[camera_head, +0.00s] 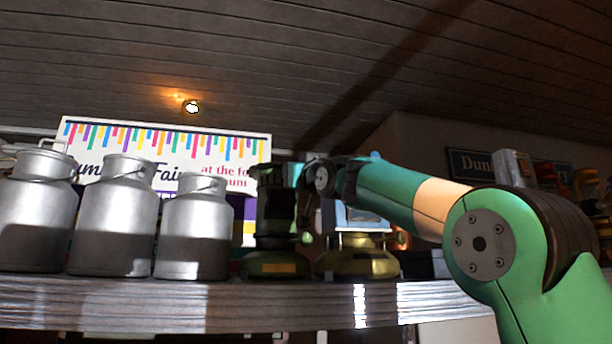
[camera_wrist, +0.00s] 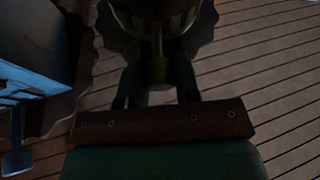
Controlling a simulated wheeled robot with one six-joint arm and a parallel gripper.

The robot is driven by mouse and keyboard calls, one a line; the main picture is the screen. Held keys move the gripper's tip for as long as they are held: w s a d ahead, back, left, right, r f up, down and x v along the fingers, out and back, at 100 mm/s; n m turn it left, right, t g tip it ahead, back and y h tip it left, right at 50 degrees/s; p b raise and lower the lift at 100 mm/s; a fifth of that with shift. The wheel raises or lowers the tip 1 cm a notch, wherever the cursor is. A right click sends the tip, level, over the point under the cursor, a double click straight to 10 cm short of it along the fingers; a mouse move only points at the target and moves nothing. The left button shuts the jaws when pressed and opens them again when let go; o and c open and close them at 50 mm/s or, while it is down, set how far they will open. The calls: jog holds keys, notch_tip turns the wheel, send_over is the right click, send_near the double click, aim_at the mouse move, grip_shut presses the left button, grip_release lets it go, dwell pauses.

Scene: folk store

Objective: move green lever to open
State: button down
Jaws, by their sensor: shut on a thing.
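A dark green machine (camera_head: 274,215) stands on the wooden shelf in the head view, with its green round base on the boards. My gripper reaches its upper right side; its fingertips are hard to make out there. In the wrist view the dark green body (camera_wrist: 165,15) is at the top. The green lever (camera_wrist: 158,68) sticks out from it toward me, between the two fingers of my gripper (camera_wrist: 156,85). The gripper is shut on the lever. The picture is dark, so the lever's end is hard to see.
A blue machine with a brass-coloured base (camera_head: 356,262) stands close on the right; a blue box-like body (camera_wrist: 35,50) shows at the left of the wrist view. Metal milk cans (camera_head: 194,226) stand to the left on the shelf (camera_head: 200,305). A fair sign (camera_head: 165,150) hangs behind.

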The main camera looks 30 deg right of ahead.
jog(key=c, duration=0.8)
grip_release()
jog(key=shift+d, duration=0.15)
jog(key=shift+c, duration=0.2)
jog(key=b+v, duration=1.1)
jog(key=v, duration=0.6)
jog(key=shift+s, duration=0.15)
